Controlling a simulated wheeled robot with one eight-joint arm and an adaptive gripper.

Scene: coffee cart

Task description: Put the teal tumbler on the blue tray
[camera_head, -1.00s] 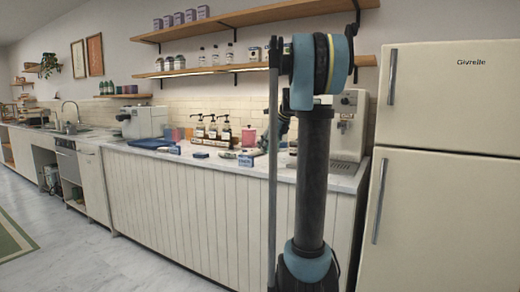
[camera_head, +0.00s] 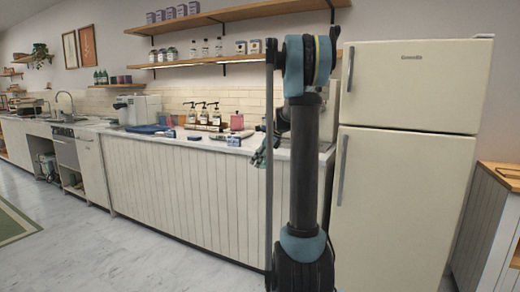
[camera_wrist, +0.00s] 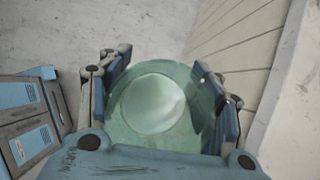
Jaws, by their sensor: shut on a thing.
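The teal tumbler (camera_wrist: 152,104) is translucent green, and the wrist view looks into it from above. My gripper (camera_wrist: 165,88) is shut on it, with one blue-padded finger on each side. In the head view my gripper (camera_head: 262,155) is at the counter's front edge, partly behind my own arm and a thin pole; the tumbler is too small there to tell clearly. The blue tray (camera_head: 147,129) lies on the counter at its left part, in front of the grey machine.
The counter (camera_head: 206,144) holds pump bottles (camera_head: 203,114), a pink container (camera_head: 237,121) and small blue boxes (camera_head: 233,140), mostly right of the tray. A grey machine (camera_head: 145,108) stands behind the tray. A fridge (camera_head: 400,185) stands at the right. The floor before the counter is clear.

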